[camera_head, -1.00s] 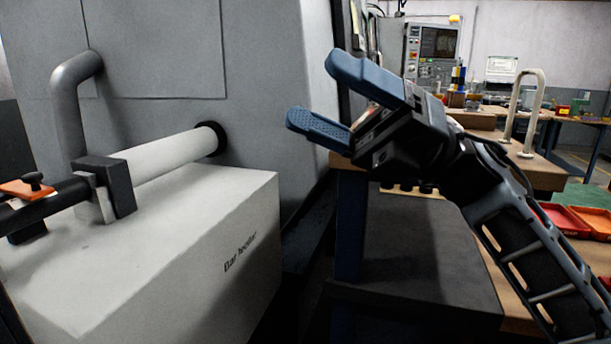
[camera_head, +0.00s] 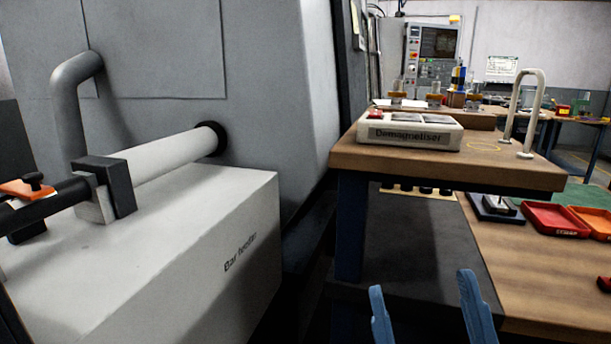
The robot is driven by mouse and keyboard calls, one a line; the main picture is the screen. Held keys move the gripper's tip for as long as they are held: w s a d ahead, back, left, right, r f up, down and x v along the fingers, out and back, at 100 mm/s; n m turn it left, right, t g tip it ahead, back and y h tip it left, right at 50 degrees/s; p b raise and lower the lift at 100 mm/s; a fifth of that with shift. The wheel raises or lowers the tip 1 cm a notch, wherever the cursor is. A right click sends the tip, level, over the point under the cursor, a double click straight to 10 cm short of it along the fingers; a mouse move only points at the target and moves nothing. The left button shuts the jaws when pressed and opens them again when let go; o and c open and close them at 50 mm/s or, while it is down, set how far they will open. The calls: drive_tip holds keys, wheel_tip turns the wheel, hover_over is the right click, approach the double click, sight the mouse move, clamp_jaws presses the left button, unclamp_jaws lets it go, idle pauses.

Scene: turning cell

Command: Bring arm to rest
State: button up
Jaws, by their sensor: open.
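My gripper (camera_head: 425,302) shows at the bottom edge of the head view, right of centre. Only its two blue fingers are visible, standing upright and wide apart. It is open with nothing between the fingers. The rest of my arm is out of the picture. The fingers appear in front of the dark lower shelf and the front of the wooden bench.
A white bar feeder (camera_head: 160,270) with a bar tube (camera_head: 170,158) fills the left, against a grey machine (camera_head: 260,80). A demagnetiser (camera_head: 410,133) stands on a raised wooden bench (camera_head: 505,170). Red trays (camera_head: 555,220) lie at right. A control panel (camera_head: 433,50) stands behind.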

drive_tip(key=s+d+f+m+g+h, duration=0.2)
drive_tip(key=s+f, duration=0.4)
drive_tip(key=s, duration=0.3)
drive_tip(key=s+d+f+m+g+h, duration=0.2)
drive_tip(key=s+d+f+g, duration=0.3)
drive_tip(key=s, duration=0.4)
drive_tip(key=s+d+f+m+g+h, duration=0.3)
drive_tip(key=s+f+m+g, duration=0.1)
drive_tip(key=s+f, duration=0.3)
drive_tip(key=s+g, duration=0.1)
drive_tip(key=s, duration=0.1)
drive_tip(key=shift+s+d+f, duration=0.25)
drive_tip(key=shift+s+d, duration=0.05)
drive_tip(key=shift+s, duration=0.05)
